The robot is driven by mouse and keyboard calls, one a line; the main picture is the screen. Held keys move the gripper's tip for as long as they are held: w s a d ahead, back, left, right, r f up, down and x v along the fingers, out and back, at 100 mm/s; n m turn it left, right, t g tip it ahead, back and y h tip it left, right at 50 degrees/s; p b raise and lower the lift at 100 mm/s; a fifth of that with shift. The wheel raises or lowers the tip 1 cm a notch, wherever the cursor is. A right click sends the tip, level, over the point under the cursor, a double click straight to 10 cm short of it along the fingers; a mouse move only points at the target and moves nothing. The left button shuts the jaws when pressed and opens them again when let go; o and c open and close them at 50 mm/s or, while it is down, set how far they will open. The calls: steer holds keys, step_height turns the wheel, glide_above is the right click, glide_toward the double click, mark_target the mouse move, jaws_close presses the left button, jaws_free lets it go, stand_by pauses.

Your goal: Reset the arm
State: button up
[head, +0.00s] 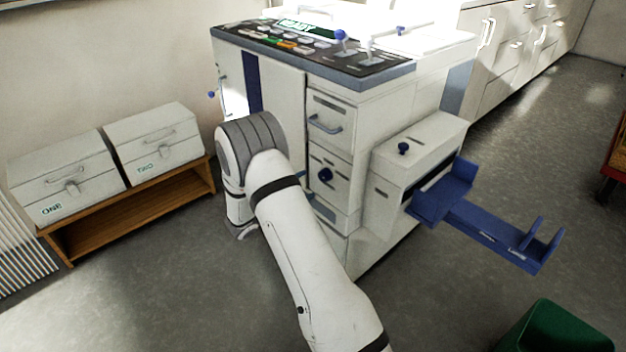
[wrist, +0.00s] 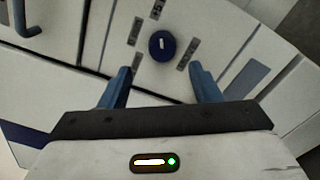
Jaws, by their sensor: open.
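My arm reaches up from the bottom of the head view toward the front of a white machine (head: 280,90). The arm's own links hide most of my gripper in the head view. In the wrist view my gripper (wrist: 162,85) is open, with two blue fingers spread apart and nothing between them. A dark blue round knob (wrist: 162,45) on the machine's front panel shows beyond the gap between the fingertips. The knob also shows in the head view (head: 325,174), to the right of my arm. I cannot tell how far the fingertips are from the panel.
A blue tray (head: 490,235) juts out from the machine's right side. Two white boxes, one (head: 62,175) and another (head: 152,145), sit on a wooden bench (head: 130,215) at left. A green bin (head: 555,328) stands at lower right. The floor left of my arm is clear.

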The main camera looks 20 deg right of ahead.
steer(key=shift+v, duration=0.9)
steer(key=s+d+r+m+g+y+p, duration=0.1)
steer(key=s+r+m+g+y+p, duration=0.25)
steer(key=s+r+p, duration=0.55)
steer(key=s+d+r+m+g+y+p, duration=0.2)
steer(key=s+r+m+g, duration=0.15)
steer(key=s+r, duration=0.7)
steer(key=s+a+r+m+t+y+p, duration=0.1)
steer(key=s+a+r+y+p, duration=0.4)
steer(key=r, duration=0.5)
steer(key=s+a+r+m+t+y+p, duration=0.1)
steer(key=s+a+r+t+y+p, duration=0.1)
steer(key=s+a+r+y+p, duration=0.4)
steer(key=shift+s+a+r+m+p, duration=0.5)
steer(key=shift+s+r+p, duration=0.8)
steer(key=shift+r, duration=1.15)
steer(key=shift+y, duration=0.25)
